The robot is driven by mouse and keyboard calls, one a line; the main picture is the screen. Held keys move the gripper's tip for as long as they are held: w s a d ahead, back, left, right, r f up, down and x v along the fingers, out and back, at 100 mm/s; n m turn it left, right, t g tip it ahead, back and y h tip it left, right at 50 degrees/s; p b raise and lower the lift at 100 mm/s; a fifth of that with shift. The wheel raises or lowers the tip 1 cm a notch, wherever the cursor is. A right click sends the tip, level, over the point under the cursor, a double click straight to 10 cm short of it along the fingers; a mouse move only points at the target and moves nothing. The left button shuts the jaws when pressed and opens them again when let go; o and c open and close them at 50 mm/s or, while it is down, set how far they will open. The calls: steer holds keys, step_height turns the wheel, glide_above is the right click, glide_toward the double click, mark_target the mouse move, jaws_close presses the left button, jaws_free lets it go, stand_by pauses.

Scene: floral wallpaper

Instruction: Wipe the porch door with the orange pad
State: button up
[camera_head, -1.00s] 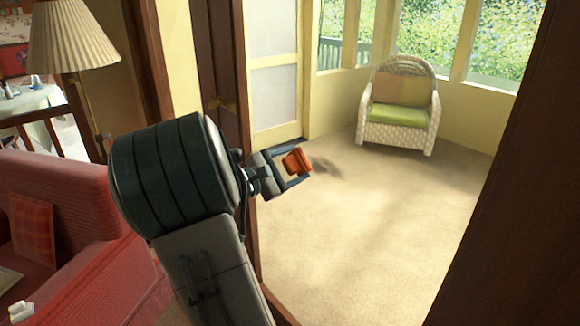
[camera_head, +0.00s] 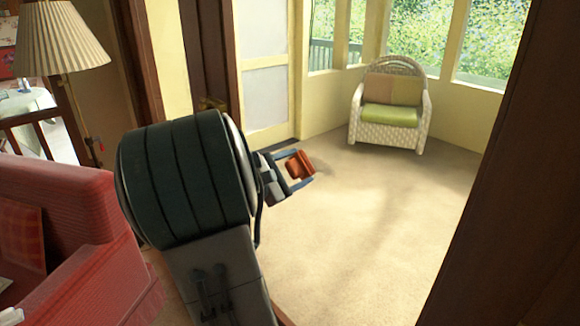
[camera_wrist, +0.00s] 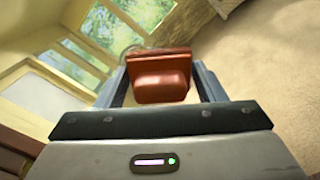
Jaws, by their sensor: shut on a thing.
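My gripper (camera_head: 303,167) is shut on the orange pad (camera_head: 299,165), held in the air over the beige porch floor. In the wrist view the pad (camera_wrist: 160,78) sits between the two fingers of my gripper (camera_wrist: 162,80). The porch door (camera_head: 267,85), pale yellow with large light panels, stands at the back, up and left of my gripper. It also shows at the left in the wrist view (camera_wrist: 45,95). The pad is apart from the door. Part of the door's left side is hidden by a dark wooden door or post.
A white wicker chair (camera_head: 390,106) with a green cushion stands by the windows. A dark door frame (camera_head: 505,190) bounds the right. A red sofa (camera_head: 65,250) and a pleated lamp (camera_head: 60,40) are at the left. The carpet (camera_head: 370,210) ahead is clear.

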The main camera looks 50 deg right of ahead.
mark_target(340, 181)
steer(key=shift+s+a, duration=0.15)
steer(key=shift+s, duration=3.15)
steer(key=shift+s+a, duration=0.15)
steer(key=shift+s, duration=0.95)
steer(key=shift+s+a, duration=0.15)
steer(key=shift+s, duration=0.9)
steer(key=shift+w+d+r+b, duration=0.1)
steer(key=shift+w+b, duration=0.15)
steer(key=shift+w, duration=0.45)
steer(key=shift+w+d+b, duration=0.15)
steer(key=shift+w+b, duration=0.1)
steer(key=shift+w, duration=0.4)
steer(key=shift+w+d+r+b, duration=0.1)
steer(key=shift+w+b, duration=0.15)
steer(key=shift+w, duration=0.45)
steer(key=shift+w+d+f+b, duration=0.1)
steer(key=shift+w+d+b, duration=0.05)
steer(key=shift+w, duration=1.55)
steer(key=shift+w+d+f+b, duration=0.1)
steer(key=shift+w+d, duration=0.1)
steer(key=shift+w, duration=1.5)
steer(key=shift+w+d+f+b, duration=0.1)
steer(key=shift+w+d+b, duration=0.05)
steer(key=shift+w, duration=1.55)
steer(key=shift+s+r, duration=0.1)
